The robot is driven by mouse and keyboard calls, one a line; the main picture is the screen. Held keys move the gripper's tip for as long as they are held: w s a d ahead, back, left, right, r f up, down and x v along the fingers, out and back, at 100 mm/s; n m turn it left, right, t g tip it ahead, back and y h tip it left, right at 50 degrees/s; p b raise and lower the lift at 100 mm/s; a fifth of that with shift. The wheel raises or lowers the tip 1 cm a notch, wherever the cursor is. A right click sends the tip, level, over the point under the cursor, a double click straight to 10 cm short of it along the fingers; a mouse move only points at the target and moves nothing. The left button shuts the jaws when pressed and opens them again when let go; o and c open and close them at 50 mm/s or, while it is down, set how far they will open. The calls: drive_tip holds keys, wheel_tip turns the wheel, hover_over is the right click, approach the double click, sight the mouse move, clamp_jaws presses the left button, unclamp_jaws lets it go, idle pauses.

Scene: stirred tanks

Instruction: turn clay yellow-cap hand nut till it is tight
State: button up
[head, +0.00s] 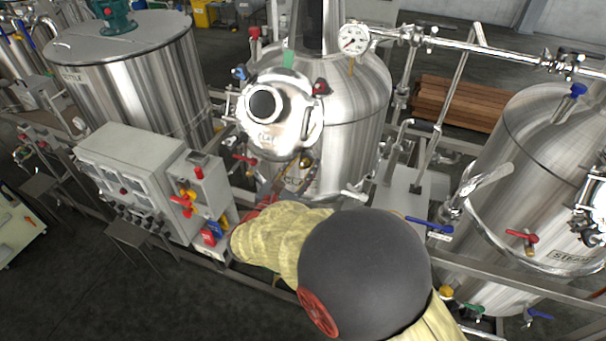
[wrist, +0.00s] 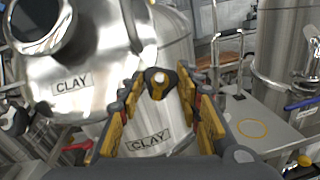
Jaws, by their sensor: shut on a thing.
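The clay tank's round hatch (head: 300,130) is a steel lid with a dark sight glass and a CLAY label; it also shows in the wrist view (wrist: 100,62). The yellow-cap hand nut (wrist: 158,83) has a dark lobed body and a pale yellowish centre, and sits at the hatch's lower right rim. My gripper (wrist: 161,92) has its yellow-padded fingers on either side of this nut and is shut on it. In the head view my arm reaches up to the hatch's lower edge and partly hides the fingers. How tight the nut is cannot be seen.
Other hand nuts sit around the hatch: a blue one (head: 240,73), a green one (head: 289,58) and a red one (head: 321,87). A control box (head: 130,165) stands left of my arm. Another steel tank (head: 530,150) and pipes stand to the right.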

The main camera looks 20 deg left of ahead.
drive_tip(key=m+g+h+b, duration=0.1)
drive_tip(key=m+b, duration=0.1)
drive_tip(key=m, duration=0.1)
drive_tip(key=m+h+b, duration=0.2)
drive_tip(key=m+b, duration=0.1)
drive_tip(key=shift+a+f+g, duration=0.15)
drive_tip(key=shift+g, duration=0.25)
drive_tip(key=m+g+b, duration=0.1)
drive_tip(key=m+g, duration=0.1)
drive_tip(key=m, duration=0.3)
drive_tip(key=m+g+b, duration=0.2)
drive_tip(key=m+g, duration=0.1)
drive_tip(key=m, duration=0.2)
drive_tip(key=r+m+g+h+b, duration=0.1)
drive_tip(key=m+g+b, duration=0.1)
drive_tip(key=m, duration=0.3)
drive_tip(key=shift+w+m+g, duration=0.25)
drive_tip(key=shift+m+g, duration=0.15)
drive_tip(key=shift+f, duration=0.1)
drive_tip(key=o, duration=0.8)
drive_tip(key=shift+c, duration=0.2)
drive_tip(key=o, duration=0.4)
drive_tip(key=shift+a+r, duration=0.1)
drive_tip(key=shift+r, duration=0.1)
